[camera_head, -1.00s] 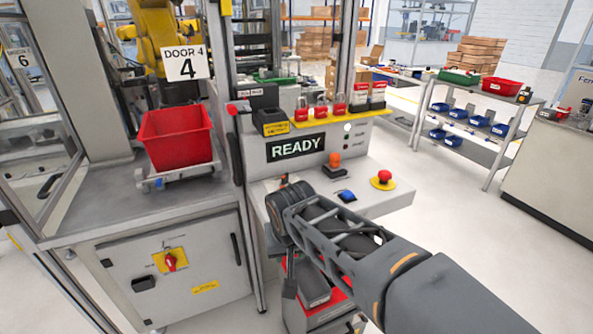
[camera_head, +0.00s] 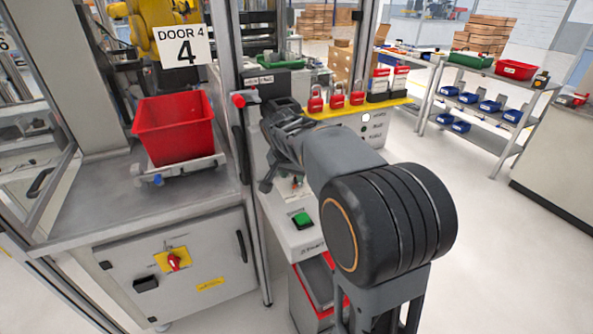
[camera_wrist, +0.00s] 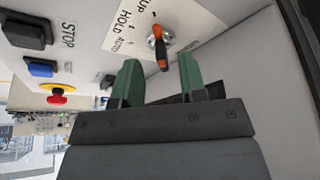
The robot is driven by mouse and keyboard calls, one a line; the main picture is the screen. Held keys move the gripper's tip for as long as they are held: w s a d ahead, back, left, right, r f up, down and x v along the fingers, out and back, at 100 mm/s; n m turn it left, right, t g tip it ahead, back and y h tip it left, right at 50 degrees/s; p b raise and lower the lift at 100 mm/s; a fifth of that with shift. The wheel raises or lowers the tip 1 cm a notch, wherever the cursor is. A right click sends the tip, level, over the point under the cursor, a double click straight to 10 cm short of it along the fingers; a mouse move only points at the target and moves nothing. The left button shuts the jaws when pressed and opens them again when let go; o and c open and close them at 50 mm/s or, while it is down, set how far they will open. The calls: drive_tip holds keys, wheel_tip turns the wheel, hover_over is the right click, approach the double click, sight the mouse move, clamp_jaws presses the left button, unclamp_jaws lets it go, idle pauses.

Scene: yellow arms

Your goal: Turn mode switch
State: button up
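The mode switch (camera_wrist: 161,47) is a knob with an orange and black handle on a white plate marked HOLD and AUTO, plus a cut-off label ending in UP. Its orange end points up in the wrist view, roughly toward the UP label. My gripper (camera_wrist: 159,78) is open, with two green fingers spread on either side of the knob's lower end. No contact shows, and the gap in depth is hard to judge. In the head view my wrist and arm cover most of the panel, and I cannot make out the switch or fingertips there.
The wrist view shows a black STOP button (camera_wrist: 25,30), a blue button (camera_wrist: 41,68) and a red emergency stop (camera_wrist: 57,96). A green button (camera_head: 302,220) sits on the panel front. A red bin (camera_head: 174,128) stands left.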

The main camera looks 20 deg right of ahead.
drive_tip(key=shift+w+d+f, duration=0.75)
drive_tip(key=shift+w+d, duration=0.25)
drive_tip(key=shift+w+d+f, duration=0.15)
drive_tip(key=shift+f, duration=0.5)
drive_tip(key=shift+c, duration=0.3)
clamp_jaws()
